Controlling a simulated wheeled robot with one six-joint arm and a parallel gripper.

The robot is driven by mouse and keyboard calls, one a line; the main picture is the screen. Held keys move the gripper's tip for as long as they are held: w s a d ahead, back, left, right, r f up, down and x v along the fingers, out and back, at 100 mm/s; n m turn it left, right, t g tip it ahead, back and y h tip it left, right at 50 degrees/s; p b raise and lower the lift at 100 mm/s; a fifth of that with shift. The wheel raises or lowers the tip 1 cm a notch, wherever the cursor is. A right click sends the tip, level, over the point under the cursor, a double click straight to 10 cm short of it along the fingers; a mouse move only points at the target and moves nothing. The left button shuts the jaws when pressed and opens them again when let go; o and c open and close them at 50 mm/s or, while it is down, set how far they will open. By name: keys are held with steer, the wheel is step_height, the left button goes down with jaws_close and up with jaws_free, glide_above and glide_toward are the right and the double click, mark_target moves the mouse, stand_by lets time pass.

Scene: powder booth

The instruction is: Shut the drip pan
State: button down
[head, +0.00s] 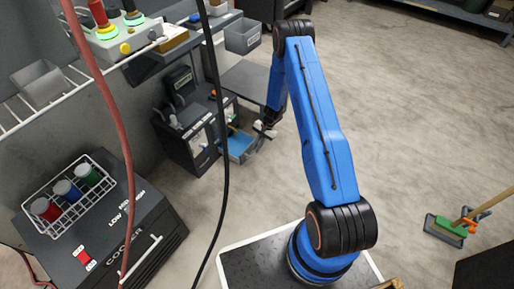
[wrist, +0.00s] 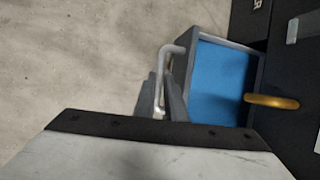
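The drip pan is an open drawer with a blue inside (head: 236,147), standing out from the front of a dark cabinet (head: 192,140). In the wrist view its blue floor (wrist: 222,85) and grey walls show, with a pale bent handle (wrist: 164,60) on its outer face. My gripper (head: 265,130) is at the pan's outer end. In the wrist view the dark fingers (wrist: 162,98) lie at the handle, with the bar running down between or beside them. I cannot tell whether they clamp it. The handle's lower part is hidden by the fingers and wrist housing.
A brass-coloured handle or hook (wrist: 272,101) juts over the pan's inner end. Hoses hang in front.

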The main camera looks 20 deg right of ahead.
steer(key=w+a, duration=0.3)
steer(key=w, duration=0.2)
steer(key=w+a, duration=0.2)
steer(key=w, duration=0.1)
steer(key=shift+a, duration=0.35)
steer(key=c, duration=1.8)
jaws_free()
steer(key=v, duration=1.7)
steer(key=shift+r, duration=0.2)
steer(key=shift+d, duration=0.1)
